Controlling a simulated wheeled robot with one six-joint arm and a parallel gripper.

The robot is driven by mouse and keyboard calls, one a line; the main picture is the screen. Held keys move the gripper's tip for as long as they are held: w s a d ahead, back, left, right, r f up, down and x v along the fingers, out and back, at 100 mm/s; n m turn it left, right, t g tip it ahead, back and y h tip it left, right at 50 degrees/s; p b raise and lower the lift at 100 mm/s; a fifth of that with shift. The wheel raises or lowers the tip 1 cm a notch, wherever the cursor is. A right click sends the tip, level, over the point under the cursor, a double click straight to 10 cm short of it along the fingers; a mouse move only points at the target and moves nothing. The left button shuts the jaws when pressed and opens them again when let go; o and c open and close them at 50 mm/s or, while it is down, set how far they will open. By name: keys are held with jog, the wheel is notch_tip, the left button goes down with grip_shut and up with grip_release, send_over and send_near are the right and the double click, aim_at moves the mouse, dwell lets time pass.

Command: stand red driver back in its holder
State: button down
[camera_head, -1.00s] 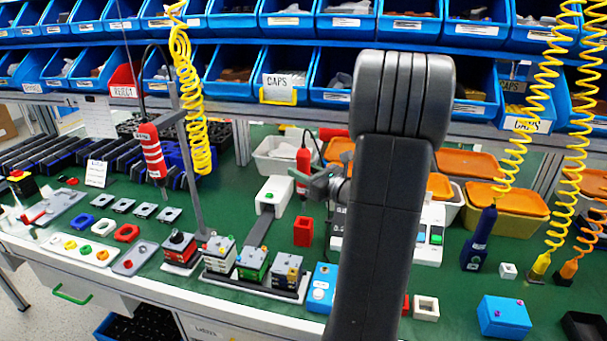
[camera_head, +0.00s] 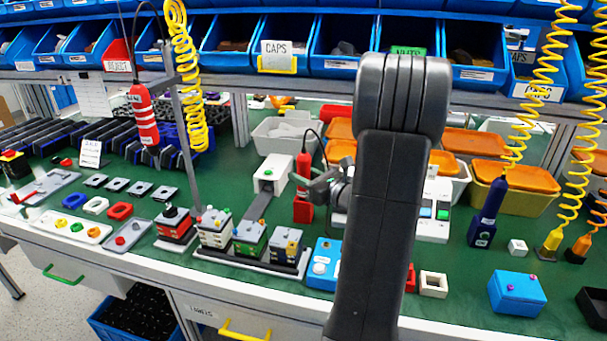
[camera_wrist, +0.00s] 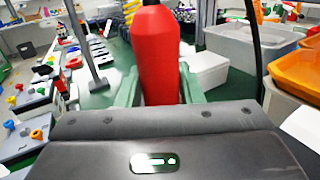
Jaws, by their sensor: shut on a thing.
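The red driver (camera_head: 304,168) stands upright with a dark cord at its top. My gripper (camera_head: 308,182) is shut on it; the rest of my arm rises to the right. In the wrist view the red driver (camera_wrist: 155,50) stands between the greenish fingers of my gripper (camera_wrist: 157,88). The small red holder (camera_head: 302,211) is on the green bench directly under the driver. The driver's lower end meets the holder's top in the head view. I cannot tell how deep its tip sits; the wrist view hides the holder.
A white box-like fixture (camera_head: 271,174) is just left of the driver. Another red driver (camera_head: 143,115) with white bands hangs at the left by a post. Stacked switch parts (camera_head: 250,238) and a blue box (camera_head: 323,266) stand in front. White and orange-lidded bins are behind.

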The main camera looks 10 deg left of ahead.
jog(key=shift+f+b, duration=0.35)
jog(key=shift+f, duration=0.1)
dwell(0.9)
jog(key=c, duration=0.9)
grip_release()
jog(key=v, duration=1.4)
jog(key=shift+a, duration=0.1)
jog(key=x, duration=1.3)
jog(key=shift+w+a, duration=0.25)
jog(key=shift+a, duration=0.1)
jog(key=shift+r, duration=0.1)
